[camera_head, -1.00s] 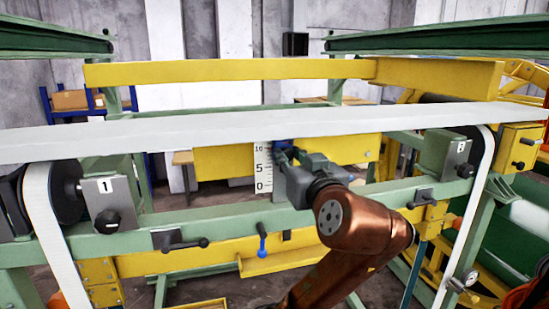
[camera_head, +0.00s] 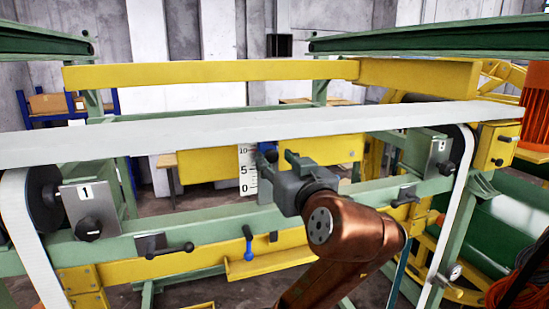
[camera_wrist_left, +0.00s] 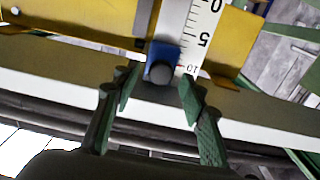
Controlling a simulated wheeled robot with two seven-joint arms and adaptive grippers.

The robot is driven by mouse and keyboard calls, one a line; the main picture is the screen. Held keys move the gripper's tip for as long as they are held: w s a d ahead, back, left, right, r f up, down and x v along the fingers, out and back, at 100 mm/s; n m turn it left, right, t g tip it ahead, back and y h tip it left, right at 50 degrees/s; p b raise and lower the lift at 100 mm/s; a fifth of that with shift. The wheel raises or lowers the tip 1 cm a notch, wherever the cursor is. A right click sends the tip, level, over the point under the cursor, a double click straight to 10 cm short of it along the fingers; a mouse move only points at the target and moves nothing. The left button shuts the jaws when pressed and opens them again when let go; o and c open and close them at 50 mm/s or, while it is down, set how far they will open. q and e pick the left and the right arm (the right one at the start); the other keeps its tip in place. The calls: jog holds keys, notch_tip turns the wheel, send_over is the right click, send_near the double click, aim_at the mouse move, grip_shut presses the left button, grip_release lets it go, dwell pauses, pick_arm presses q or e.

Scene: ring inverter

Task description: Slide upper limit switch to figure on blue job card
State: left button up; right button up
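The upper limit switch appears as a blue block (camera_head: 267,149) beside the top of a white scale (camera_head: 248,170) marked 0, 5 and 10. In the left wrist view the blue block (camera_wrist_left: 162,60) has a dark round knob and sits near the 10 on the scale (camera_wrist_left: 200,35), which appears upside down there. My left gripper (camera_head: 282,164) is just right of and below the block in the head view. In the left wrist view its fingers (camera_wrist_left: 158,82) are spread, with the block ahead of the gap and no grip on it. No blue job card is recognisable. My right gripper is out of view.
A white belt (camera_head: 200,136) crosses above the scale. A green beam (camera_head: 215,222) with black clamp levers runs below. A blue-handled lever (camera_head: 248,245) hangs beneath the scale. Plates 1 (camera_head: 88,210) and 8 (camera_head: 438,156) stand at the sides.

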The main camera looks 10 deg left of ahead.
pick_arm(q)
jog(key=v, duration=1)
jog(key=shift+s+d, duration=0.15)
jog(key=shift+s, duration=0.1)
jog(key=shift+w+r, duration=0.1)
